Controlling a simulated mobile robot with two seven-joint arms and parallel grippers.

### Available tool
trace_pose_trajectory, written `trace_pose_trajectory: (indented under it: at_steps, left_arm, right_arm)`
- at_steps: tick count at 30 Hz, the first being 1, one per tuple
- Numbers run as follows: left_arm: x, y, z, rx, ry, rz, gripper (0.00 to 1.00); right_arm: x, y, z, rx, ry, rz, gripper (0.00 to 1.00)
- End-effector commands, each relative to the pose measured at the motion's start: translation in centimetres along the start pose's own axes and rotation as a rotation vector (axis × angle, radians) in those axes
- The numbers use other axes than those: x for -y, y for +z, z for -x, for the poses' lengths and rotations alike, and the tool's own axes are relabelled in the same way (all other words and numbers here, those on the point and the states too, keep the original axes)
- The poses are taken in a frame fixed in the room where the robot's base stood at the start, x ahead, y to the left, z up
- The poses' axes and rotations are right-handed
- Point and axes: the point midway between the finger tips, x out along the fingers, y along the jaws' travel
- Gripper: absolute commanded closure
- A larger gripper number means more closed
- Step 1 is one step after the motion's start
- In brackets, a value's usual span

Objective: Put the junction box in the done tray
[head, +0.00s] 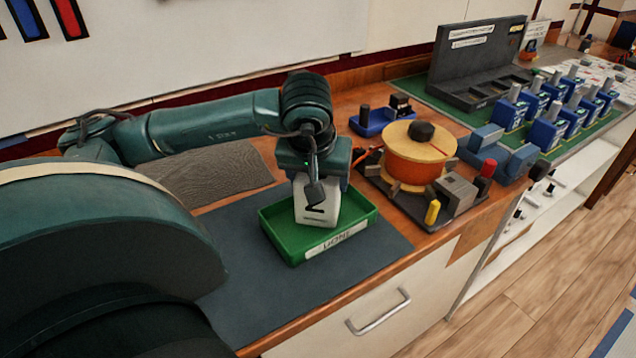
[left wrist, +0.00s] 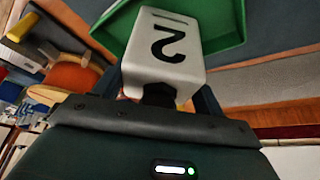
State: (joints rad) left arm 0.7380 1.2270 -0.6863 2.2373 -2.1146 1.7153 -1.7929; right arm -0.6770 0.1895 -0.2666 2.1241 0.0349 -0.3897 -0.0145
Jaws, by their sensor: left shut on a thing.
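The junction box (head: 316,208) is a white block with a dark "2" on it. It is inside the green done tray (head: 274,237), whose front carries a "DONE" label. My left gripper (head: 316,178) reaches down over the tray and is shut on the box's dark top part. In the left wrist view the box (left wrist: 162,55) fills the middle, with the green tray (left wrist: 222,30) behind it. Whether the box's underside touches the tray floor I cannot tell. My right gripper is in neither view.
The tray stands on a dark mat (head: 372,262). To its right is a dark base with an orange spool (head: 415,160) and a yellow peg (head: 432,212). Blue breakers (head: 545,135) stand in rows farther right. A grey textured mat (head: 215,168) lies behind.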

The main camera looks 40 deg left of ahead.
Motion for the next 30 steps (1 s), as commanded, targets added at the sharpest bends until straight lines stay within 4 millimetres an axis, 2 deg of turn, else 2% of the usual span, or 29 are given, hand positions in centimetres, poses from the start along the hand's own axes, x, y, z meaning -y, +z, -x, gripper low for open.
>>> trace_pose_trajectory:
  at_steps: [3, 14, 15, 22, 30]
  left_arm:
    - [0.1, 0.5, -1.3, 0.000, -0.001, 0.001, 0.72]
    - [0.0, 0.7, -1.8, -0.003, 0.001, 0.001, 0.72]
    - [0.0, 0.7, -1.7, 0.000, 0.000, 0.000, 0.27]
    - [0.0, 0.7, -1.7, 0.000, 0.000, 0.000, 0.08]
    - [0.0, 0.7, -1.5, 0.000, 0.000, 0.000, 0.07]
  right_arm:
    - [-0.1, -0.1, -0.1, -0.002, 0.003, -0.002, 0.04]
    - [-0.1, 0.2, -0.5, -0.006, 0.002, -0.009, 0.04]
    - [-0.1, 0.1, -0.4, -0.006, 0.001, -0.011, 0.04]
    - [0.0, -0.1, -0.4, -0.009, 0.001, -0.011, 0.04]
    - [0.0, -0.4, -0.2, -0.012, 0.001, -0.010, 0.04]
